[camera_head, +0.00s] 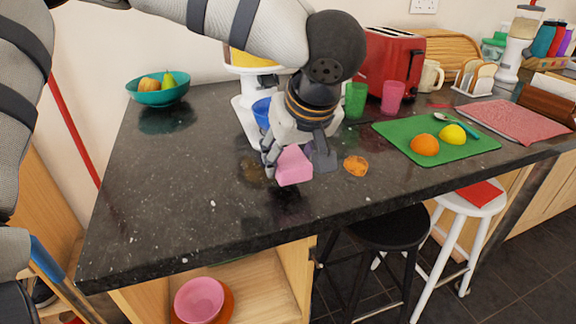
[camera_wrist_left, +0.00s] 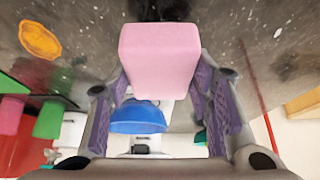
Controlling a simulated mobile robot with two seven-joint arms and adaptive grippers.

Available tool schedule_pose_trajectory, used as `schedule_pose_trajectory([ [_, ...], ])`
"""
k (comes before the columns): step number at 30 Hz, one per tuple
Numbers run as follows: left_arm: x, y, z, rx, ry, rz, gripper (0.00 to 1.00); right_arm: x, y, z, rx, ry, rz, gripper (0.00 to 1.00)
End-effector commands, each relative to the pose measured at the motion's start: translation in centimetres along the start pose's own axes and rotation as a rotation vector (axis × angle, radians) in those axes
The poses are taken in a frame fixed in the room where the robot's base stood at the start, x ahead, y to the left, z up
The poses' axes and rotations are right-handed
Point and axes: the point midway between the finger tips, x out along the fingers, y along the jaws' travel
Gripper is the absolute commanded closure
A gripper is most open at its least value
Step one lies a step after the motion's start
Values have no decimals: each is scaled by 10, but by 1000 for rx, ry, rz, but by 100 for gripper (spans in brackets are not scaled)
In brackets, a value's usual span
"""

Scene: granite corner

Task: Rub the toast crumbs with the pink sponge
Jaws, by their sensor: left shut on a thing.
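My left gripper (camera_head: 292,158) is shut on the pink sponge (camera_head: 293,166), which hangs below its fingers just over the dark granite counter (camera_head: 190,210). The sponge also shows in the left wrist view (camera_wrist_left: 160,55), held between the two finger pads. A dark smudge (camera_head: 287,194) lies on the counter below and in front of the sponge; I cannot tell if it is crumbs or shadow. A brownish patch (camera_head: 252,170) lies just left of the sponge. I cannot tell for sure which mark is the toast crumbs. My right gripper is out of view.
An orange-brown flat blot (camera_head: 356,165) lies right of the sponge. Behind stand a blue bowl (camera_head: 263,112), a green cup (camera_head: 355,100), a pink cup (camera_head: 391,97) and a red toaster (camera_head: 390,62). A green board (camera_head: 437,143) holds fruit. The counter's left side is mostly clear.

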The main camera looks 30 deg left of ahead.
Motion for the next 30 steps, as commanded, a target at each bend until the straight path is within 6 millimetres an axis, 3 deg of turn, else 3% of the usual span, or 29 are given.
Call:
schedule_pose_trajectory([
  [15,-42,-2,-18,-5,2,-2,75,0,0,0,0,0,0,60],
  [30,-46,-2,-19,-5,1,-2,75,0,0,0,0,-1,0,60],
])
